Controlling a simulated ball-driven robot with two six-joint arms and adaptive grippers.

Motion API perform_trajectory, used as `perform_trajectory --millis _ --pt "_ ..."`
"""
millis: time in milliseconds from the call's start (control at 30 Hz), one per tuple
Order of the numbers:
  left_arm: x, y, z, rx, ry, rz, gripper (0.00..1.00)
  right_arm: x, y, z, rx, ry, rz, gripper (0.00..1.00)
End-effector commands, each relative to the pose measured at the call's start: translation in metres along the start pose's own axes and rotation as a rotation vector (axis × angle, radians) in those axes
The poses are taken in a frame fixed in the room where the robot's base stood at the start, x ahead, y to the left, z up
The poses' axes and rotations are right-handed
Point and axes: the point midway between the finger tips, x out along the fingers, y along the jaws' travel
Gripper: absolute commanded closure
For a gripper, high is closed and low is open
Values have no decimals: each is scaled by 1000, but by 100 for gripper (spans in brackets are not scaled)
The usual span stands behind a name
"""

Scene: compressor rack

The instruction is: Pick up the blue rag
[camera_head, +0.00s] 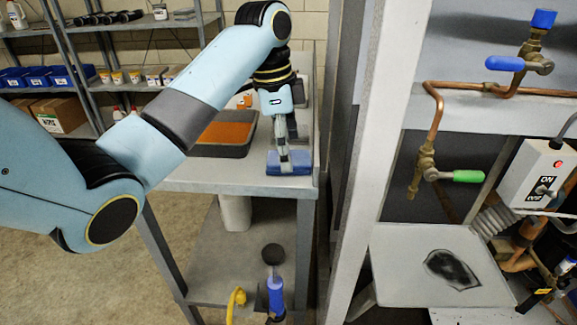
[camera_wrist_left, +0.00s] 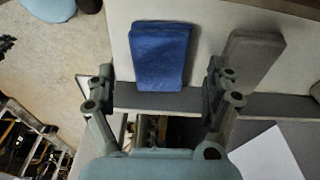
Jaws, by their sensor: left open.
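The blue rag (camera_head: 289,167) is a folded, flat rectangular piece on the grey table top, near its front right edge. My left gripper (camera_head: 284,154) points down directly over it in the head view and covers part of it. In the left wrist view the rag (camera_wrist_left: 162,52) lies ahead, centred between the two spread fingers of my left gripper (camera_wrist_left: 160,82). The jaws are open and nothing is held. I cannot tell the exact height of the fingertips over the rag. My right gripper is in neither view.
A dark tray with an orange surface (camera_head: 222,132) sits left of the rag. A grey folded piece (camera_wrist_left: 252,58) lies right of it in the left wrist view. A tall grey rack post (camera_head: 362,160) and copper piping (camera_head: 438,120) stand to the right.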

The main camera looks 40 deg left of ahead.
Motion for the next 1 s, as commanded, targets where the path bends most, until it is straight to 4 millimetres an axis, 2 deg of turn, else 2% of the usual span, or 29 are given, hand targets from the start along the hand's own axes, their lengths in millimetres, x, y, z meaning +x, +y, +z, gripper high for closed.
perform_trajectory --millis 33,133,400,833,1000 --pt "9 1 0 0 0 4 13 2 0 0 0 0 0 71" --pt "18 0 0 1 1 1 13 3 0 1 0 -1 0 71" --pt "20 0 0 1 0 -1 15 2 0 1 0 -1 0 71" --pt "20 0 0 1 0 0 71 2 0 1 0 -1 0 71" --pt "20 0 0 1 0 -1 72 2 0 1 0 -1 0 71"
